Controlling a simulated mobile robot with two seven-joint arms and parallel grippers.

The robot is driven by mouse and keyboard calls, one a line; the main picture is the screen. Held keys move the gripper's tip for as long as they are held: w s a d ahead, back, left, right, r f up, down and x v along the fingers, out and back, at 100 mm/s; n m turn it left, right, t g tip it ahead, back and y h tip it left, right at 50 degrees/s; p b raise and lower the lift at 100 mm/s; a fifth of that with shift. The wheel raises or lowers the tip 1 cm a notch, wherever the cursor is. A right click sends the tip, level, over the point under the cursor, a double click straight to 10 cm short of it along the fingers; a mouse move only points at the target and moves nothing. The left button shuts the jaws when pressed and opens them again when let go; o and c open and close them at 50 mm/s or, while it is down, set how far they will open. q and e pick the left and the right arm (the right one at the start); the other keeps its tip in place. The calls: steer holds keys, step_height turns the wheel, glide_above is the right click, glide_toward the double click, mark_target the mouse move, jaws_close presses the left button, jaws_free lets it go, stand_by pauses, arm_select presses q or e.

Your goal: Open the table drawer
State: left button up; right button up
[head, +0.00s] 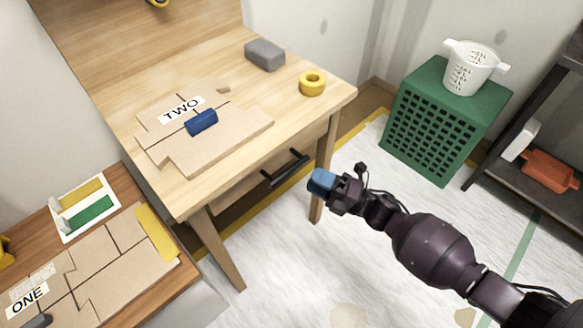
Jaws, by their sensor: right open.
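The wooden table (310,108) stands at the centre left in the head view. Its drawer (238,190) is under the front edge, with a dark bar handle (285,169) on its front. The drawer looks shut, though the table top hides part of it. My right gripper (318,181), with blue fingertips, is just to the right of the handle, apart from it in the picture. It is open and holds nothing that I can see. My left gripper is not in view.
On the table lie cardboard pieces (215,145), a blue roller (201,122), a grey block (265,54) and yellow tape (312,84). A green crate (440,125) with a white bucket (470,72) stands right. A lower table (178,275) is at left. Floor before the drawer is clear.

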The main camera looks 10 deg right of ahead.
mark_target(292, 168)
steer(key=x, duration=0.7)
jaws_close()
